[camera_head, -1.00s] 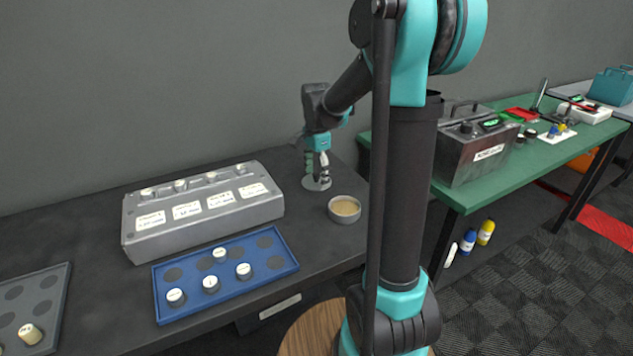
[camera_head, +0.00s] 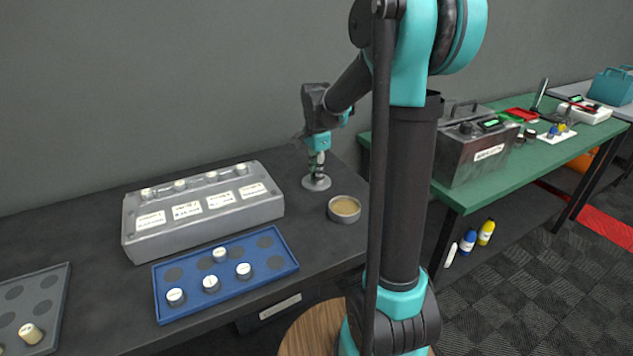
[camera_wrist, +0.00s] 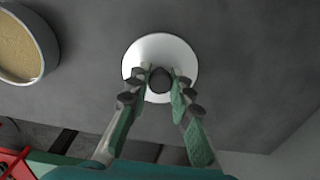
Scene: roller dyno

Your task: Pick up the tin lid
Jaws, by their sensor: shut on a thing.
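The tin lid (camera_head: 316,184) is a pale round disc on the dark bench, behind and left of the open tin. In the wrist view the lid (camera_wrist: 160,45) is white with a dark round knob (camera_wrist: 160,80) at its middle. My gripper (camera_head: 318,174) points down over the lid. In the wrist view my gripper (camera_wrist: 160,83) has its two fingers closed on either side of the knob. The tin (camera_head: 344,209) is a low grey round pot with tan contents; it also shows at the wrist view's upper left (camera_wrist: 22,45). I cannot tell whether the lid touches the bench.
A grey block with white labels (camera_head: 203,209) and a blue tray with white-topped pieces (camera_head: 196,296) are left of the tin. A grey tray (camera_head: 42,286) is at the far left. A green table (camera_head: 540,150) with a metal box (camera_head: 478,150) stands at right.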

